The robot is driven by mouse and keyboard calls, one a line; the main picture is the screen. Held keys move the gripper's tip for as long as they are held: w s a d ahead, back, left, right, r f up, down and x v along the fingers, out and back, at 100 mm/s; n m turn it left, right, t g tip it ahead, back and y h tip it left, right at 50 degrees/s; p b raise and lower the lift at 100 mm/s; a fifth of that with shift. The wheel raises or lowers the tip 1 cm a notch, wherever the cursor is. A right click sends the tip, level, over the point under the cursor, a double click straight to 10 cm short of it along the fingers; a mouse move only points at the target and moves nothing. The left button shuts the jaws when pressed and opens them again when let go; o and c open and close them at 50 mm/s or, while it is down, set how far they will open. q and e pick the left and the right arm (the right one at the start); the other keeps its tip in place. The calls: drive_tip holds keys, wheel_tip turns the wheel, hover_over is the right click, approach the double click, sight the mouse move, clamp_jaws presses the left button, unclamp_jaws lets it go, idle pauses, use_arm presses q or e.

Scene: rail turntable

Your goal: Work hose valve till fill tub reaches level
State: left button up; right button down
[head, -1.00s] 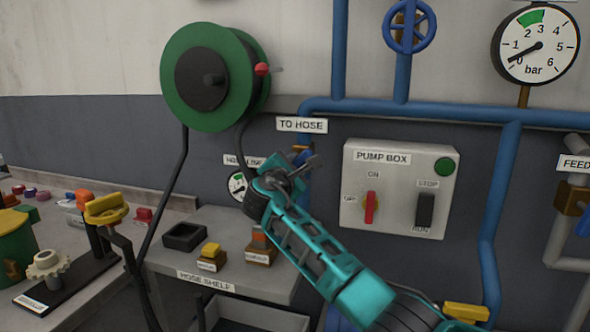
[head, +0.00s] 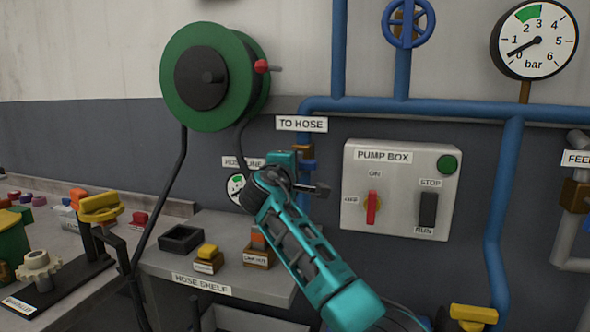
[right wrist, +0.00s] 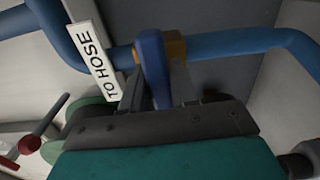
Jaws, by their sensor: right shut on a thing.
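The blue valve handle (right wrist: 152,62) is on the blue pipe beside the "TO HOSE" label (head: 302,124). In the right wrist view it lies between the two fingers of my right gripper (right wrist: 156,85), which is shut on it. In the head view the right gripper (head: 303,165) is at the valve below that label, and my teal wrist hides part of it. My left gripper is not in view. I cannot make out the fill tub for certain. The green hose reel (head: 178,68) hangs on the wall with a black hose running down.
The pump box (head: 360,220) is right of my arm; its red knob (head: 372,207) stands upright. The large bar gauge (head: 535,41) reads near 0. A small gauge (head: 237,188) is partly hidden behind my wrist. The hose shelf (head: 216,272) holds a black tray and small blocks.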

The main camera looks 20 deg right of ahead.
idle(0.6)
drive_tip(key=c, duration=1)
unclamp_jaws()
drive_tip(key=shift+o, duration=0.2)
drive_tip(key=v, duration=1.3)
